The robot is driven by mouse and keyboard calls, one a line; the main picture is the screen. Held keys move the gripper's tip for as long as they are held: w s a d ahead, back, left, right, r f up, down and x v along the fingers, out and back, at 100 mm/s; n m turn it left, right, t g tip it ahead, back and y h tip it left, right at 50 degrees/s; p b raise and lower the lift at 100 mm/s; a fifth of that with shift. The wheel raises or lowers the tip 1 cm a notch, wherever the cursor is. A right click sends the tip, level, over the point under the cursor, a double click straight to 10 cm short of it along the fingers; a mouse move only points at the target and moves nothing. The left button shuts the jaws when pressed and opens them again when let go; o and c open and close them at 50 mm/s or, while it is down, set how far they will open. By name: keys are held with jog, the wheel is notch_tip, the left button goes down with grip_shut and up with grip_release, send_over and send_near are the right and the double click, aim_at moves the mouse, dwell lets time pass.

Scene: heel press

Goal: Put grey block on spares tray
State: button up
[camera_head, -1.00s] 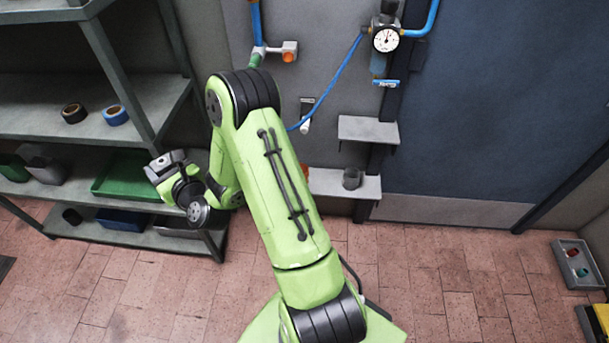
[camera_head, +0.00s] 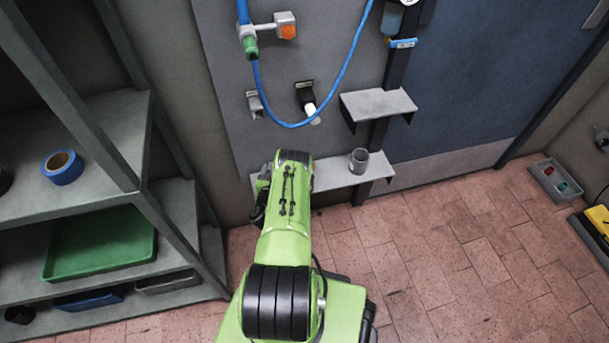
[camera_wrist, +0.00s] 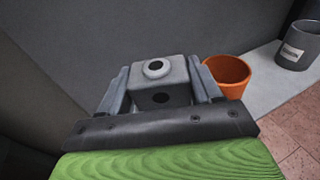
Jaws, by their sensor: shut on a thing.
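A grey block (camera_wrist: 158,75) with a round hole in its top and a dark hole in its front face is between the fingers of my gripper (camera_wrist: 160,92) in the wrist view. The gripper is shut on it. In the head view my arm hides the block and the fingers. No tray is readably labelled as the spares tray. A green tray (camera_head: 98,246) lies empty on the left rack, and a small grey tray (camera_head: 556,181) with red and teal pieces is at the far right.
An orange cup (camera_wrist: 228,73) and a grey labelled cup (camera_wrist: 297,46) stand on a ledge beside the gripper. The ledge (camera_head: 333,177) is below a small wall shelf (camera_head: 378,104). A blue hose (camera_head: 341,78) hangs above. A blue roll (camera_head: 62,167) sits on the rack.

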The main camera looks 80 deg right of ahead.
jog(key=f+b, duration=0.1)
jog(key=f, duration=0.2)
jog(key=f+b, duration=0.2)
jog(key=f, duration=0.2)
jog(key=f+b, duration=0.2)
jog(key=f, duration=0.1)
jog(key=shift+s+f, duration=0.25)
jog(key=shift+s, duration=0.1)
jog(key=shift+r, duration=0.2)
jog(key=o, duration=1.2)
jog(key=shift+f, duration=0.15)
